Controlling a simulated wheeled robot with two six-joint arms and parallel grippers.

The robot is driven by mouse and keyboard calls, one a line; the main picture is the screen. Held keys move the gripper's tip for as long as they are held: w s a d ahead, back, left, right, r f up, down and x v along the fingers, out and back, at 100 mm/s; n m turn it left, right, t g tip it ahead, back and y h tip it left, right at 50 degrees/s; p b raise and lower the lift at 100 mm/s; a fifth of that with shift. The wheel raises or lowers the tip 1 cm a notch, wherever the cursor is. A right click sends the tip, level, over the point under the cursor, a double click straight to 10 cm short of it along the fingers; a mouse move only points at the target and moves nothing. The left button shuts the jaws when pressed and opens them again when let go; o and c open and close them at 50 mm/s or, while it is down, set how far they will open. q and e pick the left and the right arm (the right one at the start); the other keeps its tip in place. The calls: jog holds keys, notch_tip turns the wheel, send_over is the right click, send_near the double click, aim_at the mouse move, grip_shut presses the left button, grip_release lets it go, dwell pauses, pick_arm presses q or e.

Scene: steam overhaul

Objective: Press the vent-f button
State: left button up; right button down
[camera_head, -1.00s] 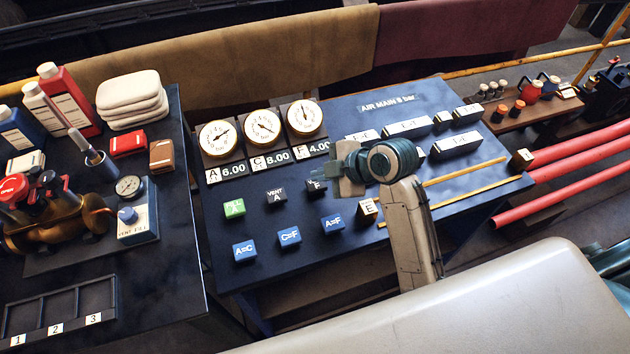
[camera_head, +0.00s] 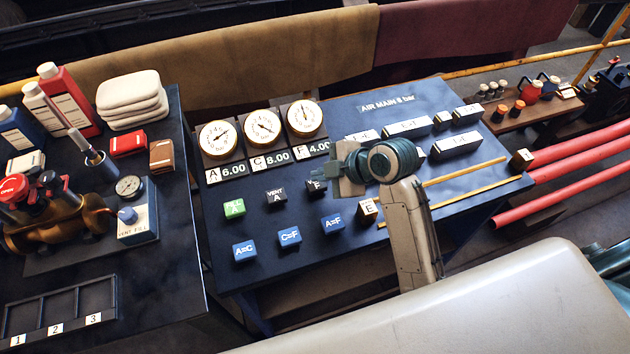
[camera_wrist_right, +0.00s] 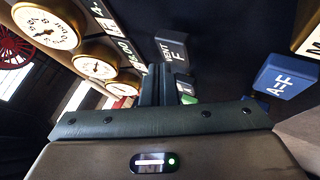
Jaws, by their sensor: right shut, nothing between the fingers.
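The vent-F button (camera_head: 317,188) is a small black block on the dark blue panel, right of the black vent-A button (camera_head: 277,196). In the head view it is partly hidden by my right gripper (camera_head: 320,171). In the right wrist view the vent-F button (camera_wrist_right: 172,46) shows its white lettering, just beyond and to the right of the shut fingers (camera_wrist_right: 160,82). The fingers are empty. I cannot tell whether they touch the button. My left gripper is not in view.
Three round gauges (camera_head: 262,127) stand behind. White-labelled blocks (camera_head: 408,127) and yellow rods (camera_head: 465,175) lie to the right. A separate bench (camera_head: 180,270) stands left.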

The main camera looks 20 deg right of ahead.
aim_at(321, 185)
jog(key=shift+f, duration=0.1)
dwell(0.3)
jog(key=shift+f, duration=0.35)
jog(key=shift+f, duration=0.25)
dwell(0.4)
jog(key=shift+r, duration=0.1)
jog(key=shift+r+p, duration=0.6)
jog(key=shift+p, duration=0.1)
notch_tip(321, 185, up, 6)
jog(key=p, duration=0.6)
